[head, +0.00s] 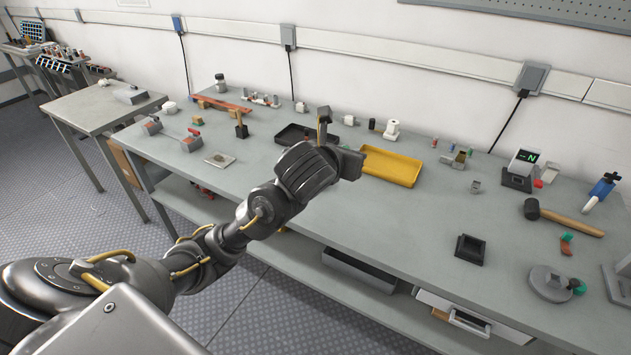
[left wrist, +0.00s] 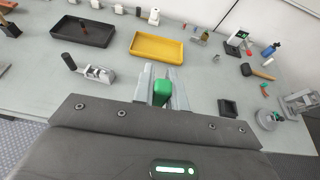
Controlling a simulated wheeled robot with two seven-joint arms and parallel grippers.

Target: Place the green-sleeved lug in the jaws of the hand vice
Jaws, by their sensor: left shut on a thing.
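My left gripper (left wrist: 162,84) is shut on the green-sleeved lug (left wrist: 160,92). The green sleeve shows between the two grey fingers in the left wrist view; the rest of the lug is hidden. In the head view my left gripper (head: 351,162) is above the bench, in front of the yellow tray, and the lug cannot be seen. A small grey metal device with a dark upright handle, which looks like the hand vice (left wrist: 97,74), stands left of the fingers in the left wrist view. My right gripper is not in view.
The yellow tray (head: 390,166) and a black tray (head: 292,138) lie behind the gripper. A dark square holder (head: 470,249), a hammer (head: 565,218) and a round grey base (head: 552,284) are to the right. The bench front between them is mostly clear.

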